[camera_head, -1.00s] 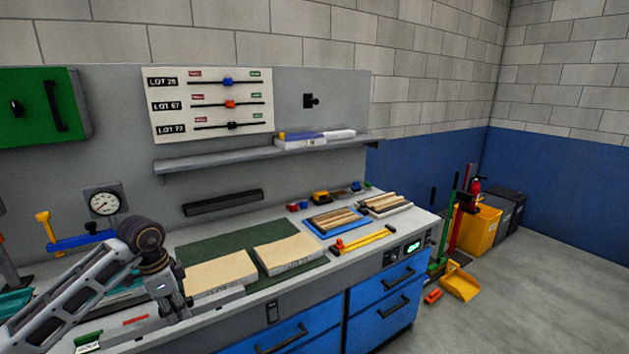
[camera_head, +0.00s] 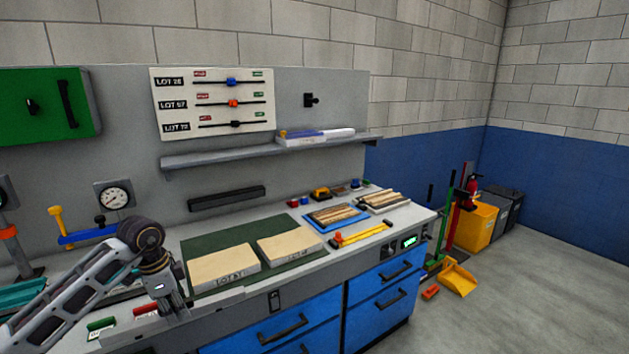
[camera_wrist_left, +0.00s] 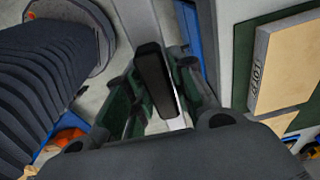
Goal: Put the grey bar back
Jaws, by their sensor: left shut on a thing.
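My left gripper (camera_head: 168,312) is low over the front edge of the workbench, left of the light board marked LOT. The grey bar (camera_head: 217,301) runs to the right from the gripper along the bench's front edge. In the left wrist view, the grey bar (camera_wrist_left: 137,18) passes beneath the gripper, and a dark upright block (camera_wrist_left: 155,80), seemingly its grip, stands between the fingers (camera_wrist_left: 165,105). The fingers are shut on it. I cannot tell whether the bar touches the bench. My right gripper is not in view.
Two light boards (camera_head: 224,265) lie on a dark green mat (camera_head: 203,244). Red (camera_head: 146,309) and green (camera_head: 101,324) pieces lie left of the gripper. A gauge (camera_head: 115,197) and a blue fixture with a yellow handle (camera_head: 82,237) stand behind. A shelf (camera_head: 225,157) hangs above.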

